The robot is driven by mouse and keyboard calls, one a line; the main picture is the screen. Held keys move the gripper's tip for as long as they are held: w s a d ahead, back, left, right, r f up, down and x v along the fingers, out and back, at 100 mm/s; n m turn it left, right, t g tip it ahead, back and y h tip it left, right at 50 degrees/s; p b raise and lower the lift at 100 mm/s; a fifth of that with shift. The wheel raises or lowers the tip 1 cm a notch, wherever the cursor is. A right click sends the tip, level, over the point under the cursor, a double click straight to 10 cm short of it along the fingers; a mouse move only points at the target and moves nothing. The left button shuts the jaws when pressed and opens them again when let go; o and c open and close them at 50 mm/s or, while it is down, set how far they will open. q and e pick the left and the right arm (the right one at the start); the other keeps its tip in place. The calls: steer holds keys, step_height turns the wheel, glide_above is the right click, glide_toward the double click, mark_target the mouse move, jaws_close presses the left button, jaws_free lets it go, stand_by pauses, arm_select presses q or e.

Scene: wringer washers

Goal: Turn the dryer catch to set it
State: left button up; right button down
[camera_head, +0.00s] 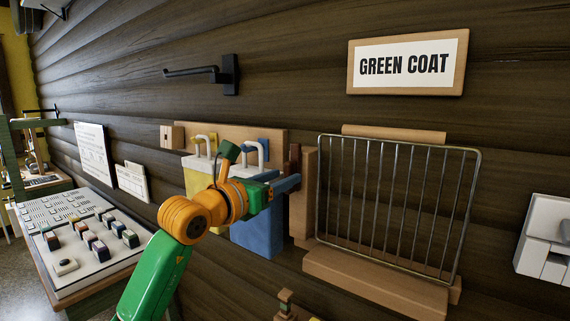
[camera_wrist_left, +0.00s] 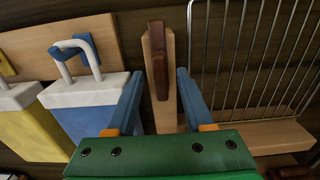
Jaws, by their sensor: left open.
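The dryer catch is a dark brown wooden bar (camera_wrist_left: 157,42) on a pale wooden post (camera_wrist_left: 165,116) at the left side of the wire dryer rack (camera_head: 392,205). In the left wrist view it stands upright along the post. In the head view the catch (camera_head: 295,158) shows just above my fingers. My left gripper (camera_head: 296,183) is open, with its blue fingers pointing at the post. In the left wrist view the fingers (camera_wrist_left: 158,84) lie either side of the catch's lower end. I cannot tell whether they touch it. My right gripper is not in view.
A yellow bag (camera_head: 196,180) and a blue bag (camera_head: 262,238) hang from a wooden board left of the post, close to my gripper. A black wall arm (camera_head: 228,75) is above. A button console (camera_head: 85,235) stands at left. A GREEN COAT sign (camera_head: 407,64) hangs above the rack.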

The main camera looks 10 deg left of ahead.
arm_select(q)
steer(key=shift+w+d+r, duration=0.2)
steer(key=shift+w+d, duration=0.1)
steer(key=shift+w, duration=0.35)
steer(key=shift+w+f, duration=0.2)
steer(key=shift+f, duration=0.05)
steer(key=shift+s, duration=0.1)
steer(key=shift+c, duration=1.1)
jaws_close()
steer(key=shift+r, duration=0.1)
